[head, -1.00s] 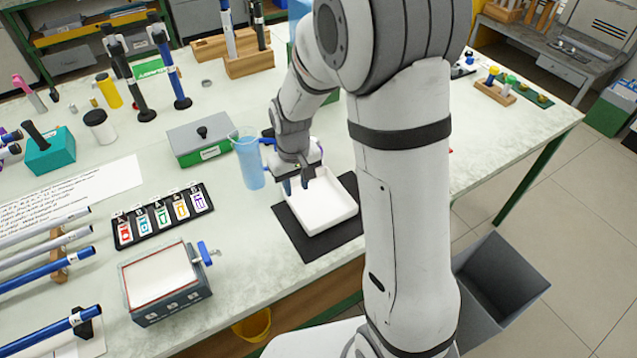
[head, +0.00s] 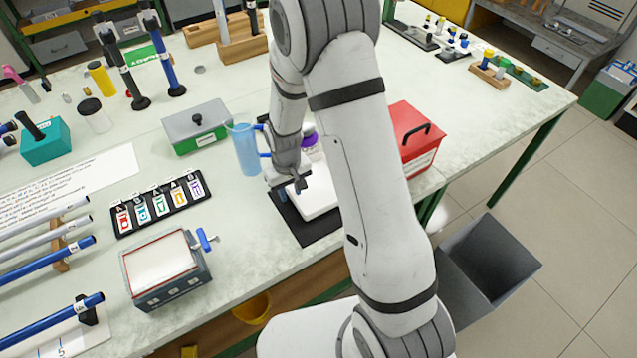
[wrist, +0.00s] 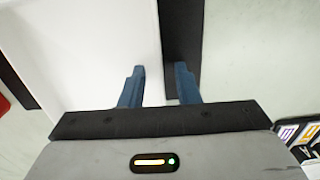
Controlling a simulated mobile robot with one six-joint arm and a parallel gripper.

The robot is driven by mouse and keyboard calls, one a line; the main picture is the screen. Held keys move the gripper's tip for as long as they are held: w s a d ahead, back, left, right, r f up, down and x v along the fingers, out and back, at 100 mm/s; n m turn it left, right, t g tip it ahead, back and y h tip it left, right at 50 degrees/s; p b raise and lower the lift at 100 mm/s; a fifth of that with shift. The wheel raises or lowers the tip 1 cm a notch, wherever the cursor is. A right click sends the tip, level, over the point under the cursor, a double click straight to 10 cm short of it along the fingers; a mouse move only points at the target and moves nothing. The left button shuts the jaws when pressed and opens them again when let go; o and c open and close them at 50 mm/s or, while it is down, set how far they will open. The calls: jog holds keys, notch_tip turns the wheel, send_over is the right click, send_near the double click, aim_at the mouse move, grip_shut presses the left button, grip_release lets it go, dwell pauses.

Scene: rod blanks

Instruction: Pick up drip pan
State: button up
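The drip pan, a shallow white square tray (head: 319,201), lies on a black mat (head: 311,234) near the front edge of the bench. My arm hides its right part in the head view. In the wrist view the white pan (wrist: 80,50) fills the left, with its straight rim running between my fingers. My gripper (wrist: 160,71) is open and empty, one blue finger on the pan side and the other over the black mat. In the head view my gripper (head: 288,187) is at the pan's left side. I cannot tell whether a finger touches the rim.
A blue jug (head: 246,150) stands close behind and left of my gripper. A red box (head: 416,140) sits right of my arm. A row of labelled cards (head: 160,203) and a framed box with a blue clamp (head: 162,270) lie to the left.

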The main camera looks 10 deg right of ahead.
grip_shut()
jog(key=shift+r, duration=0.15)
dwell(0.4)
